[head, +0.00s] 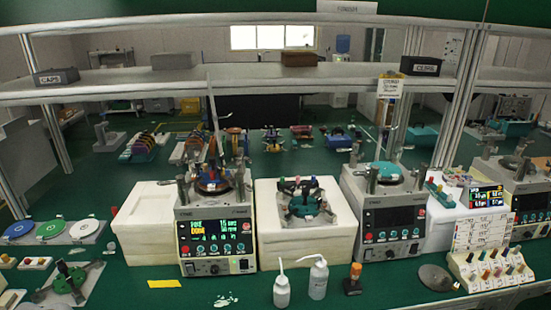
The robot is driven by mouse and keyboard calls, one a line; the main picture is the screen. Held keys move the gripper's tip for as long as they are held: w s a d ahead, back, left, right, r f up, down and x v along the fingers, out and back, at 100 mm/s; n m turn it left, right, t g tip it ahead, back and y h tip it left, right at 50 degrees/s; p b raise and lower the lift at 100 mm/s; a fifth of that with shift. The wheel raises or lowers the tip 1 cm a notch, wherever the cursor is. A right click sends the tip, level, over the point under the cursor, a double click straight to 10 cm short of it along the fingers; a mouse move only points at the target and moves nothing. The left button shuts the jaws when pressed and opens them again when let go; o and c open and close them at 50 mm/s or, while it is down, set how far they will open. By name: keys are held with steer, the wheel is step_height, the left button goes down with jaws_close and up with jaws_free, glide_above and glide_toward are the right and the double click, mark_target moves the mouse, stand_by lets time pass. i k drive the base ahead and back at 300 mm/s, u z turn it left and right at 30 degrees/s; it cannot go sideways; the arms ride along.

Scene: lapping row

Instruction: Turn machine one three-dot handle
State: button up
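A grey lapping machine (216,241) with a lit green and yellow display stands left of centre on the green bench. On its top is a dark reddish round plate (211,184) with upright handles and posts around it. A second machine (391,220) with a dark display stands right of centre, and a third (530,195) is cut off at the right edge. I cannot tell which machine is number one. Dot marks on the handles are too small to make out. My gripper is not in view.
A white block (300,245) bearing a teal fixture (307,204) stands between two machines. Squeeze bottles (318,280) and an orange-topped item (354,280) stand in front. A rack of coloured pegs (490,272) is at right. A shelf (270,76) spans above.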

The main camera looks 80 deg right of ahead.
mark_target(240, 150)
steer(key=u, duration=0.2)
steer(key=k, duration=0.35)
steer(key=z, duration=1.25)
steer(key=i, duration=1.4)
steer(key=u, duration=0.65)
